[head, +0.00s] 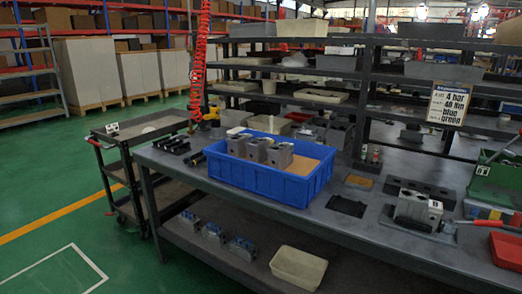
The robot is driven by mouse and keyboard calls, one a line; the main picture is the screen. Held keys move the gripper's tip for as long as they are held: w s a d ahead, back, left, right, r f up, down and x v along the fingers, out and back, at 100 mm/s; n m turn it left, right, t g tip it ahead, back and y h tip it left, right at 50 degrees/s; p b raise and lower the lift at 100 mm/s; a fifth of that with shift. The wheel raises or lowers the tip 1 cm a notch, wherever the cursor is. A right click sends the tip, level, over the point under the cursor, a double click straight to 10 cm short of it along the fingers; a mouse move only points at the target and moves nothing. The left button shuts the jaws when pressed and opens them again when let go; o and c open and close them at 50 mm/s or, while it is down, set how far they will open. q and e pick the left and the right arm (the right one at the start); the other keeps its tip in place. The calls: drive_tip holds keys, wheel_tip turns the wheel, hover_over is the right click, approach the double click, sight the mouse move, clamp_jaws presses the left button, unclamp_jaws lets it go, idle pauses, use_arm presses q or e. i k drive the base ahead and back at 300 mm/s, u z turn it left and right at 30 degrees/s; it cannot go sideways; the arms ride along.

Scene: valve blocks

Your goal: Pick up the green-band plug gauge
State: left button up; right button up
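I cannot make out a plug gauge with a green band; at this size none stands out. Several small dark pieces (172,144) lie at the left end of the workbench (345,222), and I cannot tell what they are. Neither of my grippers is in view.
A blue crate (255,183) holding grey valve blocks (279,156) stands on the bench. A clamped block (411,206), a green bin (496,180) and a red tray (505,251) are at right.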

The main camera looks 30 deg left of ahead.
sight(364, 146)
drive_tip(key=k, duration=0.5)
drive_tip(key=u, duration=1.1)
drive_tip(key=i, duration=1.15)
drive_tip(key=z, duration=0.55)
drive_tip(key=i, duration=0.45)
drive_tip(key=z, duration=0.55)
